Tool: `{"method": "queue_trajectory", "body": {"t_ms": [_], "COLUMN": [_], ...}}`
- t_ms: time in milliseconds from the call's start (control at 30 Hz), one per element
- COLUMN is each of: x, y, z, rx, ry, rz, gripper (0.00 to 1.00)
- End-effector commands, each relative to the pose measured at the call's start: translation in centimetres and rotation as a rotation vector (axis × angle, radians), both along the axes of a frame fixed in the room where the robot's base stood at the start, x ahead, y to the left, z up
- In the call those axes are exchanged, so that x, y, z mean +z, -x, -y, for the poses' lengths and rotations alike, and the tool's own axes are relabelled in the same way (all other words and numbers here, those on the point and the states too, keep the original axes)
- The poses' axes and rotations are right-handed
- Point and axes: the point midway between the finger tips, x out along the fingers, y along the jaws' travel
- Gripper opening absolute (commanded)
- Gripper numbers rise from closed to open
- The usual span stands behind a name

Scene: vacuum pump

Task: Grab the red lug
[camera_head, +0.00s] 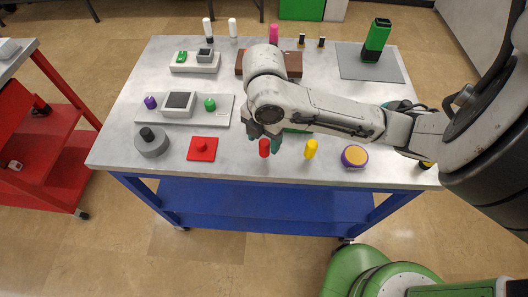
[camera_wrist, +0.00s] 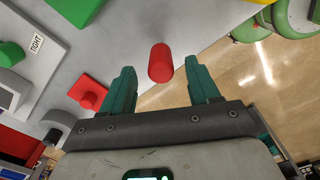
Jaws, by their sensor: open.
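The red lug, a short rounded cylinder (camera_head: 264,148), stands near the front edge of the grey table, left of a yellow cylinder. In the wrist view the red lug (camera_wrist: 160,63) lies between the lines of the two green fingers, with a gap on each side. My gripper (camera_wrist: 159,72) is open and empty, its fingertips close to the lug. In the head view my arm reaches in from the right, and the gripper (camera_head: 265,136) is right behind and above the lug, partly hidden by my wrist.
A red square plate with a knob (camera_head: 201,150) lies left of the lug, and a grey round piece with a black knob (camera_head: 152,143) is further left. The yellow cylinder (camera_head: 310,149) and a purple-and-yellow disc (camera_head: 354,157) are to the right. The table's front edge (camera_head: 250,176) is near.

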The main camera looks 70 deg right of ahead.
Motion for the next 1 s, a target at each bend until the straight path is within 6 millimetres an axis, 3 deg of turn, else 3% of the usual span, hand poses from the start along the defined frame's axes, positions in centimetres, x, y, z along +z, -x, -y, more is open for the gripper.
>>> {"method": "queue_trajectory", "body": {"t_ms": [200,500,1000], "x": [-2.9,-3.2,-3.2], "y": [0.0,0.0,0.0], "z": [0.0,0.0,0.0], "rx": [-0.002,0.001,0.0], "ry": [0.0,0.0,0.0], "rz": [-0.001,0.0,0.0], "gripper": [0.61,0.61,0.13]}}
